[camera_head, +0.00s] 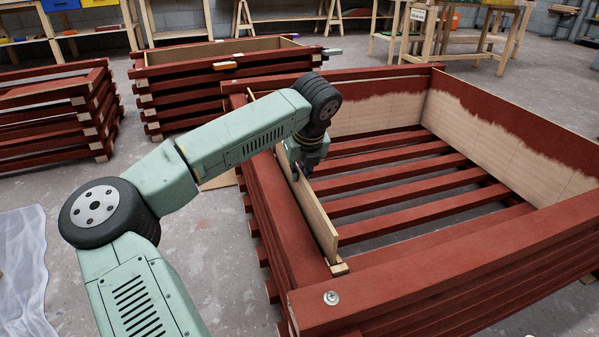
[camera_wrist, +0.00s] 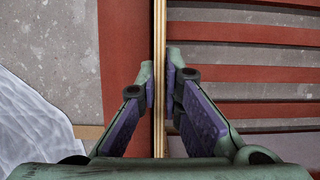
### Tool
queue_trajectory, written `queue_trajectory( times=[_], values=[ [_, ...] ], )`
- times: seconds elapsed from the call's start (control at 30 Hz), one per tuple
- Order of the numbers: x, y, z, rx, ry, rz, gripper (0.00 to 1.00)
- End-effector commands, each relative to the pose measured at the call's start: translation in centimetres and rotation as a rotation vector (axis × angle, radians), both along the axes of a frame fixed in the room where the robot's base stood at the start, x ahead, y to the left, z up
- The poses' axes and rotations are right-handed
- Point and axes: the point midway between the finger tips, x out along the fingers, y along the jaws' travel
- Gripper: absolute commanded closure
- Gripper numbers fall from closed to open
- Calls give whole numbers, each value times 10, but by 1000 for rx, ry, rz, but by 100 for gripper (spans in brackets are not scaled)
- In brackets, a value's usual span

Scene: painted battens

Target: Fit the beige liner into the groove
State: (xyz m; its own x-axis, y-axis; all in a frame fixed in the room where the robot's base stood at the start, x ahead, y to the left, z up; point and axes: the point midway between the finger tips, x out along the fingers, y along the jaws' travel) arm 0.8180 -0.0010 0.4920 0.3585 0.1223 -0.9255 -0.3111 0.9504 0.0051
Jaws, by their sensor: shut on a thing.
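The beige liner (camera_head: 318,218) is a long thin wooden panel standing on edge along the left inner side of the red batten crate (camera_head: 460,245). In the wrist view the liner (camera_wrist: 159,30) shows as a narrow upright strip with layered edges. My gripper (camera_head: 300,168) is shut on the liner near the middle of its length, with one finger on each face; the fingers also show in the wrist view (camera_wrist: 160,85). The liner's near end is close to a small pale block (camera_head: 340,268) at the crate's near left corner. The groove itself cannot be made out.
Other liners stand inside the crate at the back (camera_head: 375,115) and right (camera_head: 500,140), partly painted red. More red batten crates stand behind (camera_head: 190,95) and at far left (camera_head: 60,125). A translucent sheet (camera_head: 22,270) lies on the floor at left.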

Motion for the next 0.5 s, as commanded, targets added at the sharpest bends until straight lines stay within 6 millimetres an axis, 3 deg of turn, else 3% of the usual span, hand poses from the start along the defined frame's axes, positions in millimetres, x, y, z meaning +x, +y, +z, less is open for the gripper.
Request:
queue_trajectory(
  times=[0.5],
  values=[
    [0,0,-12,0,-2,0,100]
  ],
)
